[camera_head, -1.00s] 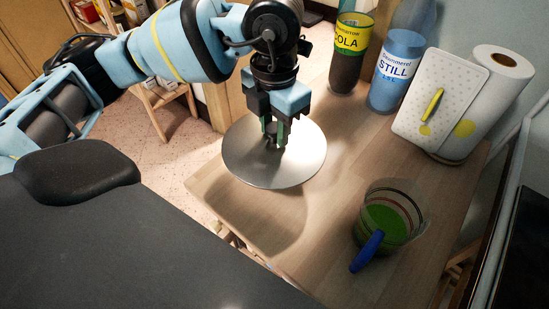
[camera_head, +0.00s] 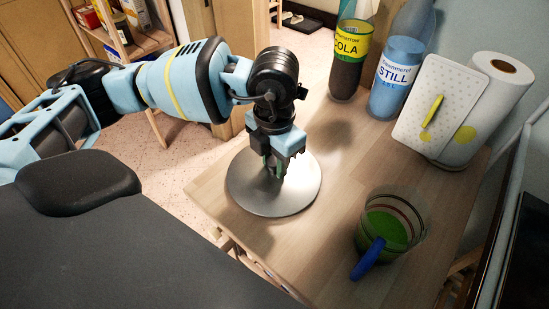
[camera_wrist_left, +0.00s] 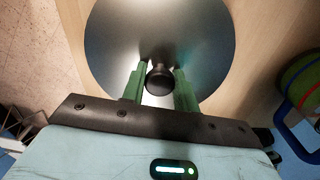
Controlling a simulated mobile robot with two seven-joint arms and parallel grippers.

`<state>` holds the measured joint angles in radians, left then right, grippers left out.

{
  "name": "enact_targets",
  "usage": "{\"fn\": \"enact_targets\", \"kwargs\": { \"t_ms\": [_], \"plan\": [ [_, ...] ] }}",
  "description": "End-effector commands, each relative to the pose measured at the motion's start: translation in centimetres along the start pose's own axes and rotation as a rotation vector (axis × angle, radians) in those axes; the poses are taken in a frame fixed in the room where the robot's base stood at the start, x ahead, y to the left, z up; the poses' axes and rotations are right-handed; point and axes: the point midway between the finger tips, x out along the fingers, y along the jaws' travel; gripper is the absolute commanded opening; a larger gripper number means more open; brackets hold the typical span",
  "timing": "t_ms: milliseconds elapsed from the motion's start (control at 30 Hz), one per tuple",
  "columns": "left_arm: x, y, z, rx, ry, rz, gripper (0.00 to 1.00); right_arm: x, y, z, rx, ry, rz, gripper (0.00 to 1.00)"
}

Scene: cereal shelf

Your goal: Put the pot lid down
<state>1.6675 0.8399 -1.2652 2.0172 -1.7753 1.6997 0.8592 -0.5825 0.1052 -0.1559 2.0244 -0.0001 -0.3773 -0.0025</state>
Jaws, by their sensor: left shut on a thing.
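The pot lid (camera_head: 300,196) is a round, shiny metal disc with a dark knob. In the head view it is over the left part of the wooden table (camera_head: 345,225), flat or nearly so; I cannot tell if it touches the wood. My left gripper (camera_head: 277,170) is above it, shut on the knob. In the left wrist view the green fingers stand on both sides of the black knob (camera_wrist_left: 158,80), with the lid (camera_wrist_left: 160,30) beyond. The pot (camera_head: 408,203), see-through with green contents and a blue handle, stands to the right. My right gripper is not in view.
A cola bottle (camera_head: 349,62) and a water bottle (camera_head: 396,78) stand at the back of the table. A dotted board (camera_head: 440,100) leans by a paper roll (camera_head: 488,105) at the right. Bare wood lies between lid and pot. A shelf (camera_head: 125,35) stands at the far left.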

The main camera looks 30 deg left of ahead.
Motion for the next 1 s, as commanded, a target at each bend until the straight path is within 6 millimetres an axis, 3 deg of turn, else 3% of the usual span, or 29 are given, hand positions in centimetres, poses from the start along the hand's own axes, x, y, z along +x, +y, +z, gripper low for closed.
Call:
{"fn": "enact_targets", "kwargs": {
  "t_ms": [167,200,367,767,1000],
  "plan": [
    [0.3,0.0,0.0,0.0,0.0,0.0,0.03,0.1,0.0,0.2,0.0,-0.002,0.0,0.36],
    [0.4,0.0,0.0,0.0,0.001,0.0,0.32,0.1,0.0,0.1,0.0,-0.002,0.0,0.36],
    [0.3,0.0,0.0,0.001,0.0,0.0,0.51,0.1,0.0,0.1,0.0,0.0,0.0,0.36],
    [-0.6,0.0,0.1,0.001,-0.002,0.0,0.51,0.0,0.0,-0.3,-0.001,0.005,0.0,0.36],
    [-4.8,0.0,0.1,0.002,-0.005,0.0,0.51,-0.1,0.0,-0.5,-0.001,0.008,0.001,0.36]
  ]
}}
